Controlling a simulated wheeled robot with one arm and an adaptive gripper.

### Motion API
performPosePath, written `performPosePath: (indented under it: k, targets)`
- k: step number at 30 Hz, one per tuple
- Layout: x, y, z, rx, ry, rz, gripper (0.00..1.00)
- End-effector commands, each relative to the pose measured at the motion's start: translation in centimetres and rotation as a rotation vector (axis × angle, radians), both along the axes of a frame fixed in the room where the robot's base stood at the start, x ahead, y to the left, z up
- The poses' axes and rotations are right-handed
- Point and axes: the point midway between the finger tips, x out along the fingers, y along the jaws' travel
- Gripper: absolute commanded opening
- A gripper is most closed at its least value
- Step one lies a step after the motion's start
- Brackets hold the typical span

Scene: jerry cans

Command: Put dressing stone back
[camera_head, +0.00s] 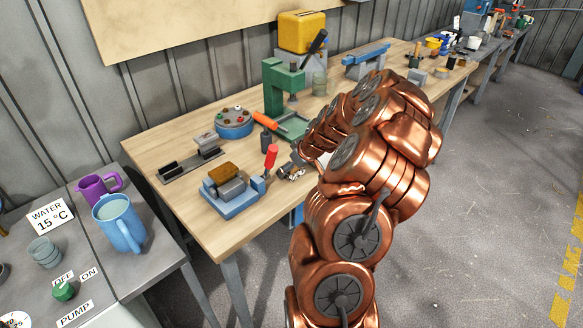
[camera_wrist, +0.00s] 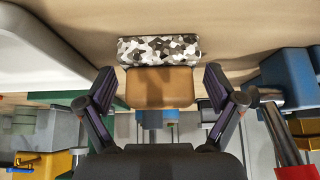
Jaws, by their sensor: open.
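A small block with a black, white and grey mottled part (camera_wrist: 160,49) and a smooth tan-brown part (camera_wrist: 160,86) shows in the wrist view; it seems to be the dressing stone. The mottled part also shows in the head view (camera_head: 291,173), on the wooden bench near its front edge, mostly hidden by my arm. My gripper (camera_wrist: 158,78) is open, with one finger on each side of the tan part and a gap at both sides. I cannot tell how far the fingertips are in depth.
A blue holder (camera_head: 238,203) with a brown-topped grey block (camera_head: 222,173) stands left of the mottled block, with a red handle (camera_head: 271,156) close by. A green press (camera_head: 276,88) and a round blue tray (camera_head: 234,128) stand behind. The bench's front left is bare.

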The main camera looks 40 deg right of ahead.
Motion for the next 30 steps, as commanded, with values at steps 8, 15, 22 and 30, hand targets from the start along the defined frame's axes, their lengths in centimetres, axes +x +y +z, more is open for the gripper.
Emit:
performPosePath:
  k: [8,15,22,30]
  targets:
    - [0.0,0.0,0.5,0.001,0.0,-0.001,0.92]
    - [-1.3,-0.1,2.2,-0.005,-0.003,0.0,0.92]
    - [-2.9,-0.1,4.8,-0.005,-0.004,-0.002,0.92]
    - [-4.9,-0.1,8.0,-0.005,-0.004,-0.001,0.92]
